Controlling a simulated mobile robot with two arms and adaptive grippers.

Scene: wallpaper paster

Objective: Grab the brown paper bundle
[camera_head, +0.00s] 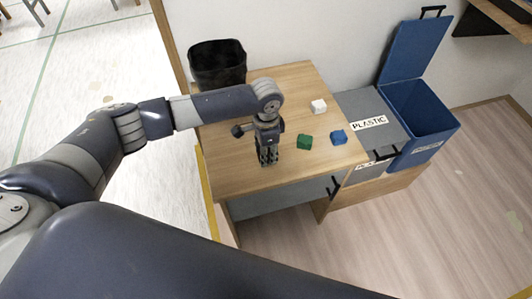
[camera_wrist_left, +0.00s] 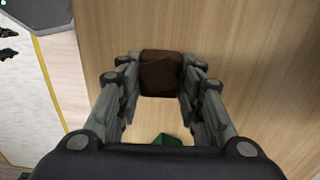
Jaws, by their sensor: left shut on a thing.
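The brown paper bundle (camera_wrist_left: 160,74) shows between the fingertips of my left gripper (camera_wrist_left: 160,82) in the left wrist view. The fingers are shut on its two sides. In the head view my left gripper (camera_head: 267,154) points down at the wooden table (camera_head: 240,180), and its fingers hide the brown bundle there. I cannot tell whether the bundle touches the tabletop. My right gripper is in neither view.
A green bundle (camera_head: 304,142), a blue bundle (camera_head: 338,137) and a white bundle (camera_head: 319,106) lie on the table right of my left gripper. A black bin (camera_head: 217,65) stands behind. A grey plastic bin (camera_head: 368,108) and an open blue bin (camera_head: 425,115) stand at the right.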

